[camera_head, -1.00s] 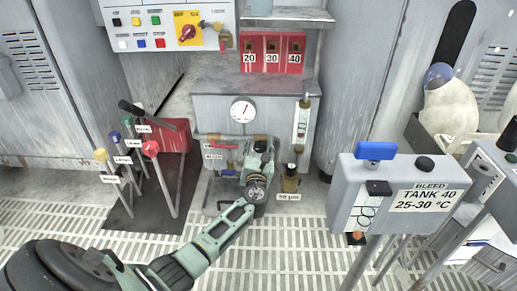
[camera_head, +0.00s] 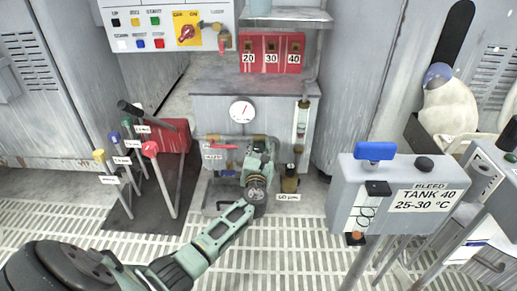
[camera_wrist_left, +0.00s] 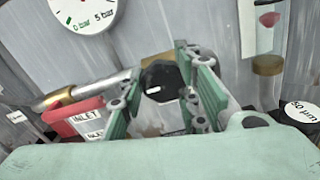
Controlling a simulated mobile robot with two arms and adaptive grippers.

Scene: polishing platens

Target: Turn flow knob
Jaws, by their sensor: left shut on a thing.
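The flow knob (camera_wrist_left: 158,78) is a black round knob with a white mark on its face, in the middle of the left wrist view. It sits at the end of a brass and grey pipe. My left gripper (camera_wrist_left: 168,88) has its green fingers on both sides of the knob and is shut on it. In the head view my left gripper (camera_head: 260,150) is at the front of the grey cabinet, and its body hides the knob there. My right gripper is not in view.
A pressure gauge (camera_head: 242,110) is above the knob. Coloured levers (camera_head: 151,149) stand left; the bleed box (camera_head: 395,195) stands right.

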